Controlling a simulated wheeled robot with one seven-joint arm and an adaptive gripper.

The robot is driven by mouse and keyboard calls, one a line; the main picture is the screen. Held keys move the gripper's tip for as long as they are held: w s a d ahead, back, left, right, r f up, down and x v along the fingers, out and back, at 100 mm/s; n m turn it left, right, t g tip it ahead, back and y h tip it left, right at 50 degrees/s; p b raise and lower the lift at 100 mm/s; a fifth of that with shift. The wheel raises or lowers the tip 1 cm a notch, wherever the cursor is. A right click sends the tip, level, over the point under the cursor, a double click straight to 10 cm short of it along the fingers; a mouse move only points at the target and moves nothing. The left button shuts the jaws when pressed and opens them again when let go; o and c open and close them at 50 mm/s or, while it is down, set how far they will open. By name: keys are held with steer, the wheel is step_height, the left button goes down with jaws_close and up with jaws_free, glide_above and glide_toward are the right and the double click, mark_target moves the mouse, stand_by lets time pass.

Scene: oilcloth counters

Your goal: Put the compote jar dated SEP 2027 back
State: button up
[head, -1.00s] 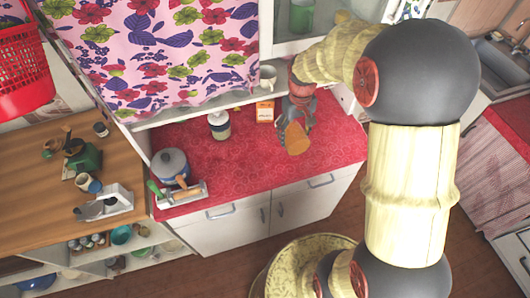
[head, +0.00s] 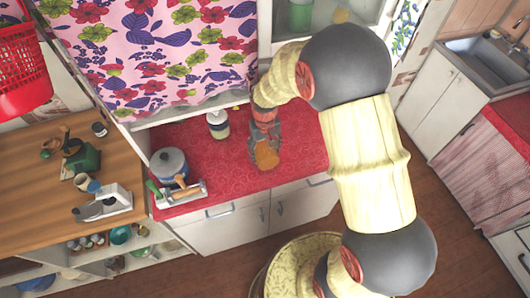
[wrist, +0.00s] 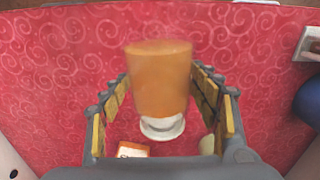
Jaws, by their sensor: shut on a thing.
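An orange compote jar (wrist: 160,75) is between the fingers of my gripper (wrist: 160,98) in the wrist view. A pale round piece shows at its lower end in that view. No date is readable on it. In the head view the orange jar (head: 266,156) hangs from my gripper (head: 264,140) over the red counter (head: 300,165). My gripper is shut on it. Whether the jar touches the counter, I cannot tell.
A pale-lidded dark jar (head: 218,127) stands left of my gripper. A grey pot (head: 169,164) and a tray of utensils (head: 182,193) are further left. An orange-and-white box (wrist: 133,149) lies at the wrist view's bottom. The counter's front right is clear.

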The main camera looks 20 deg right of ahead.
steer(key=shift+f, duration=0.6)
steer(key=shift+f, duration=0.1)
steer(key=o, duration=2)
steer(key=shift+f, duration=0.1)
steer(key=shift+o, duration=0.2)
